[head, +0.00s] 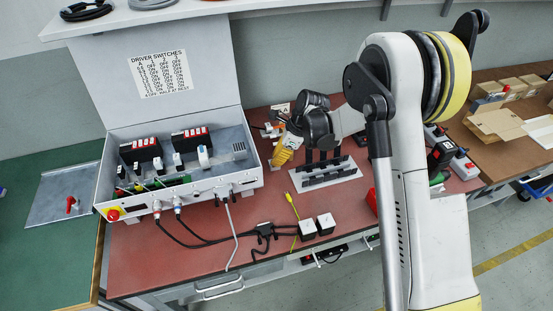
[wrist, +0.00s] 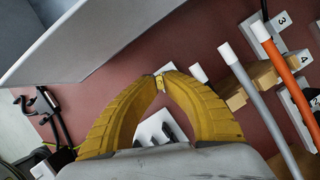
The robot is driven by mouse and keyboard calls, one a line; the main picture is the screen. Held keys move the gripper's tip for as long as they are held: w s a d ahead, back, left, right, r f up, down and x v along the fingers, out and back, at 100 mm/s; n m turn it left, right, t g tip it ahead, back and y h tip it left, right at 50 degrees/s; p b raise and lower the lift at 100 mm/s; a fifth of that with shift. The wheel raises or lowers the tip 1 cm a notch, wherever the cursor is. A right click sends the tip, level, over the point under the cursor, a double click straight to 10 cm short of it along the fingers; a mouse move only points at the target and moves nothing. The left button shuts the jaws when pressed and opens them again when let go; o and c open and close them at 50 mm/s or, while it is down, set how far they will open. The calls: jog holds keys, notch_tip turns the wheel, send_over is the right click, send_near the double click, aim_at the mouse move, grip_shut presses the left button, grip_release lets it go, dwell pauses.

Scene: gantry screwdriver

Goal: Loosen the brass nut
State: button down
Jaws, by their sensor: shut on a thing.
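In the head view the nut is hidden by the gripper.
The control box (head: 180,190) stands close on the left. A white plate (head: 340,180) with black uprights lies right of my gripper. In the wrist view a grey rod (wrist: 255,105), an orange rod (wrist: 285,75) and a tan block (wrist: 236,99) are at right. Cables (head: 215,240) lie in front.

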jog(key=shift+f+n, duration=0.1)
jog(key=shift+n, duration=0.2)
jog(key=c, duration=1.4)
grip_release()
jog(key=shift+d, duration=0.1)
